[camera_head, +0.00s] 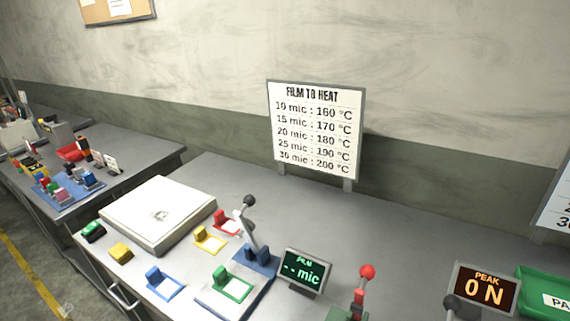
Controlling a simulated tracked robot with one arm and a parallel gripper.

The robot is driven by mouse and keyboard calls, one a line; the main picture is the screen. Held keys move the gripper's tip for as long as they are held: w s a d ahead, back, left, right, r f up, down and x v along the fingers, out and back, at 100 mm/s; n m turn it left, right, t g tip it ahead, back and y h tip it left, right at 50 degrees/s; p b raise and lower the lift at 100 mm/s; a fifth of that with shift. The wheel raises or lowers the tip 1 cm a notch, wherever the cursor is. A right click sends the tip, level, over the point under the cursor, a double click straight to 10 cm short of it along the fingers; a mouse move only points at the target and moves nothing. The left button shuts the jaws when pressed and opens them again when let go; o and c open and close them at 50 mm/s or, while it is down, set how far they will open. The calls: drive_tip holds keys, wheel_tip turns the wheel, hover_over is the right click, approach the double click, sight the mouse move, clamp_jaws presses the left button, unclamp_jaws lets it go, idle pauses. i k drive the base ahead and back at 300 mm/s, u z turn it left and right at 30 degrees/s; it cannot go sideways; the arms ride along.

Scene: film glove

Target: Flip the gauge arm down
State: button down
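The gauge arm (245,224) is a grey lever with a black ball knob (249,200). It stands raised, close to upright, from a blue block (262,259) on the blue gauge base (215,303). A green-framed sample with a green grip (220,273) lies on that base, in front of the arm. A small display (304,271) just right of the gauge reads "FILM --mic". My gripper is not in view.
A red-knobbed lever (361,292) stands right of the display, near a "PEAK 0N" readout (486,290) and a green tray (540,287). Blue (161,284), yellow (209,239) and red (226,222) framed samples lie left of the gauge, beside a white box (158,214). A film-to-heat sign (314,130) stands behind.

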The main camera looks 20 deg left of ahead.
sight(247, 226)
drive_tip(key=u, duration=0.15)
drive_tip(key=i, duration=0.9)
drive_tip(key=u, duration=0.45)
